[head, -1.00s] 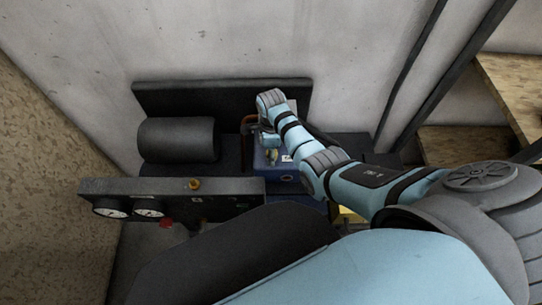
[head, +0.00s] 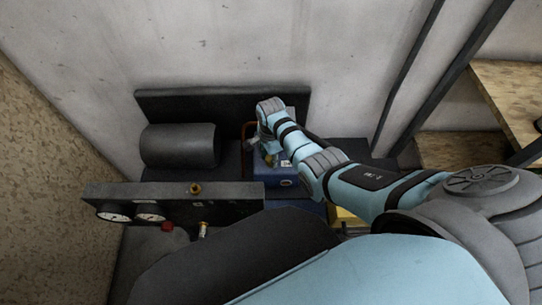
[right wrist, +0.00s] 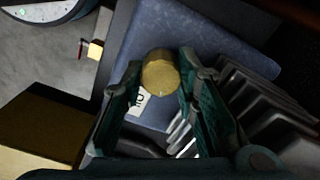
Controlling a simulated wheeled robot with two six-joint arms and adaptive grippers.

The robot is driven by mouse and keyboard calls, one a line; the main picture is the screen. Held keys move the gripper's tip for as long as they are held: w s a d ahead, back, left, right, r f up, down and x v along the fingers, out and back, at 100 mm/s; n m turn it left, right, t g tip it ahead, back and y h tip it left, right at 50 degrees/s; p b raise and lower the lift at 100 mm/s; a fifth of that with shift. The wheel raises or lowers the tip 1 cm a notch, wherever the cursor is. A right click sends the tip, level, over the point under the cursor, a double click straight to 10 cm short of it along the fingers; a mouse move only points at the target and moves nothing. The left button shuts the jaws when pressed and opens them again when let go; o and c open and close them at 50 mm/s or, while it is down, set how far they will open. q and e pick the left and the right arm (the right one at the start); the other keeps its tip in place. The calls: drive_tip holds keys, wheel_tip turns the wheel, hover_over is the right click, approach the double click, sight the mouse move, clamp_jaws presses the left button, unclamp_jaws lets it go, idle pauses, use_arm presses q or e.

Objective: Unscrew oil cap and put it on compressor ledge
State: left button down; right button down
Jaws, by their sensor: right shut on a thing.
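The oil cap is a round, brass-coloured piece (right wrist: 160,74) in the right wrist view. My right gripper (right wrist: 160,80) is shut on it, one finger on each side. Behind it is the blue compressor block (right wrist: 205,42) with a white label, partly covered by my finger. I cannot tell whether the cap still touches the block. In the head view my right gripper (head: 268,152) is at the blue block (head: 281,178), and the cap is not clear there. My left gripper is not in view.
A dark cylinder (head: 180,146) lies at the left. A dark board (head: 200,100) stands behind, against the concrete wall. Grey fins (right wrist: 270,112) are close beside my right gripper.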

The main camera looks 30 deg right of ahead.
drive_tip(key=n, duration=0.3)
drive_tip(key=n+p, duration=0.1)
drive_tip(key=n, duration=0.2)
drive_tip(key=shift+w+r+n, duration=0.1)
drive_tip(key=shift+r+n, duration=0.1)
drive_tip(key=shift+n, duration=0.2)
drive_tip(key=n, duration=0.7)
drive_tip(key=shift+f+n, duration=0.15)
drive_tip(key=shift+n, duration=0.15)
drive_tip(key=c, duration=1.2)
unclamp_jaws()
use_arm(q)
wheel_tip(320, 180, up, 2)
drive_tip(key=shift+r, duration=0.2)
use_arm(e)
drive_tip(key=shift+c, duration=0.6)
